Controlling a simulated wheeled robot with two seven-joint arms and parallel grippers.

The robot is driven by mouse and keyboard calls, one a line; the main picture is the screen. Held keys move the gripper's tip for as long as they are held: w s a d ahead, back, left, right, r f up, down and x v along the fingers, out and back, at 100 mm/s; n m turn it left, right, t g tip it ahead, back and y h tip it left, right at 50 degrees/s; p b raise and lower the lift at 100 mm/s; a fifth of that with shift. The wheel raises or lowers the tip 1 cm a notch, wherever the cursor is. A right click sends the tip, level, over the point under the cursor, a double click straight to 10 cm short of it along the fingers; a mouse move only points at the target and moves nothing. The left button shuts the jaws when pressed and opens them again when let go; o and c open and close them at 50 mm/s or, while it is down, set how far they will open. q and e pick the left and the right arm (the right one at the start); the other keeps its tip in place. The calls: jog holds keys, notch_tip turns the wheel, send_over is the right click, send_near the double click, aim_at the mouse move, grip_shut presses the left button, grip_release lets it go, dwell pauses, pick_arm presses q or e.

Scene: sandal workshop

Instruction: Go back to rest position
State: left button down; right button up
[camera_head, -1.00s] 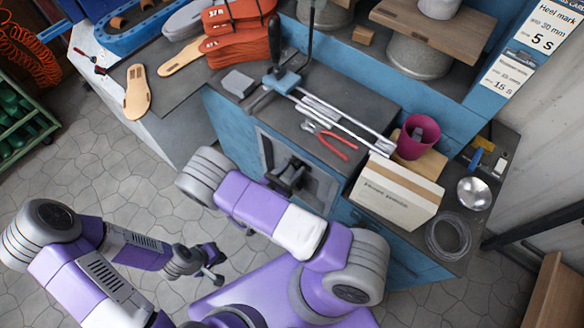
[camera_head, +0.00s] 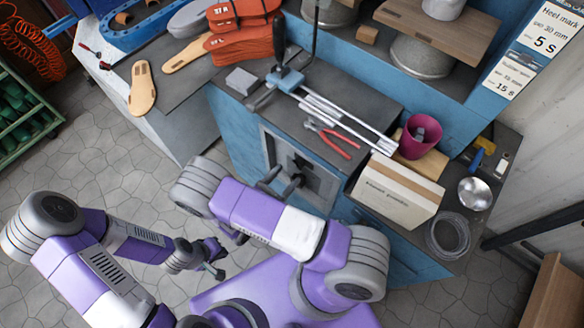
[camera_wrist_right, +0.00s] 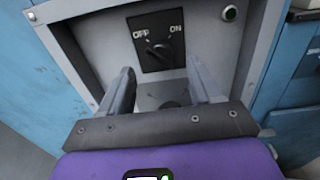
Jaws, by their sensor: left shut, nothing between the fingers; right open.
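My left gripper (camera_head: 215,262) hangs low over the floor at the lower left in the head view, away from the bench. It is shut and empty. My right gripper (camera_head: 281,180) is in front of the grey panel (camera_head: 325,185) on the blue bench, partly hidden by my right arm. In the right wrist view, its two fingers (camera_wrist_right: 160,68) are apart with nothing held between them. Beyond them is a black rotary switch (camera_wrist_right: 158,50) marked OFF and ON on the panel; its exact setting is hard to tell.
The bench top (camera_head: 345,95) above the panel holds a clamp-like tool with rods, red pliers (camera_head: 330,138), a carton (camera_head: 395,192) and a magenta cup (camera_head: 419,136). A green rack (camera_head: 20,120) stands at the left. Tiled floor (camera_head: 110,165) between is clear.

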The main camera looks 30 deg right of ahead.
jog(key=v, duration=0.2)
jog(key=shift+s+a, duration=0.1)
jog(key=shift+a, duration=0.15)
jog(key=shift+s, duration=0.1)
dwell(0.4)
